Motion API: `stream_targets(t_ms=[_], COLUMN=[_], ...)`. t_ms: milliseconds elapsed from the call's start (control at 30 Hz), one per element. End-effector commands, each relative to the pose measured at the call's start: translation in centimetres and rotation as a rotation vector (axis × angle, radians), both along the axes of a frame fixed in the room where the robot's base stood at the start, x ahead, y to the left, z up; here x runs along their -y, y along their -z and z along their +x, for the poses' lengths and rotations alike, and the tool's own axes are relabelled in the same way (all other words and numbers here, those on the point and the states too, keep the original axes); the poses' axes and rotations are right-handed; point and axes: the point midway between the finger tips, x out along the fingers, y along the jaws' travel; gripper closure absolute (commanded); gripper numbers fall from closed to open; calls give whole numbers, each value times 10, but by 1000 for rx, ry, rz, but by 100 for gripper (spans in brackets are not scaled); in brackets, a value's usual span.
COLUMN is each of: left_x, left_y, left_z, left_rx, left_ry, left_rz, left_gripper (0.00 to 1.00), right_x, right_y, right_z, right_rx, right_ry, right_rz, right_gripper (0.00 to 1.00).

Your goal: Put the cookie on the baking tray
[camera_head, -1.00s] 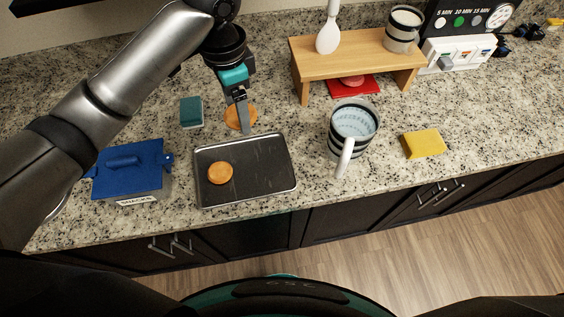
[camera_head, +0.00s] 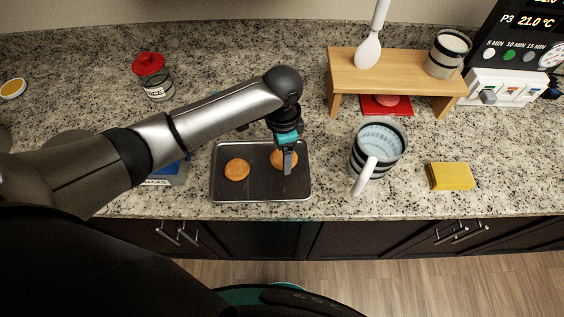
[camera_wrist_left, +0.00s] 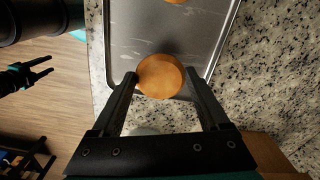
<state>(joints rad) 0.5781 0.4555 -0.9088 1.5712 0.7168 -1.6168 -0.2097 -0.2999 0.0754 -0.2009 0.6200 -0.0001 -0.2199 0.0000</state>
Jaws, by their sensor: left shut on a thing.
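The baking tray (camera_head: 255,190) is a dark, shallow rectangle on the counter, and it also fills much of the left wrist view (camera_wrist_left: 130,25). One round golden cookie (camera_head: 237,170) lies on its left part. My left gripper (camera_head: 288,170) is shut on a second cookie (camera_head: 279,158) over the right part of the tray. In the left wrist view this held cookie (camera_wrist_left: 160,76) sits between the fingertips, near the tray's edge. I cannot tell whether it touches the tray. My right gripper (camera_wrist_left: 40,68) shows off the counter in the left wrist view, fingers apart and empty.
A striped mug (camera_head: 377,150) stands right of the tray, with a yellow sponge (camera_head: 451,176) beyond it. A wooden shelf (camera_head: 395,76) stands behind over a red mat. A blue box (camera_head: 168,176) is partly hidden by my left arm. A red-lidded jar (camera_head: 151,76) stands back left.

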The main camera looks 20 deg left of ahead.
Motion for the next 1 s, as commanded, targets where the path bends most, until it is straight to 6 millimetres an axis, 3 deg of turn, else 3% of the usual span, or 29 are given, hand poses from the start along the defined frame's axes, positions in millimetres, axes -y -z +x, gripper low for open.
stream_targets(t_ms=[367, 767, 800, 1000], left_x=[0, 0, 0, 0], left_y=[45, 50, 50, 50], left_z=[-1, 0, 0, 0], left_rx=[-2, 0, 0, 0], left_ry=[0, 1, 1, 1], left_rz=[1, 0, 0, 0], left_gripper=[74, 74, 21, 0], right_x=[4, 4, 4, 4], right_y=[7, 8, 8, 7], right_z=[0, 0, 0, 0], right_rx=[0, 0, 0, 0], right_ry=[-1, -1, -1, -1], right_rz=[-5, -5, -5, -5], right_gripper=[48, 48, 48, 48])
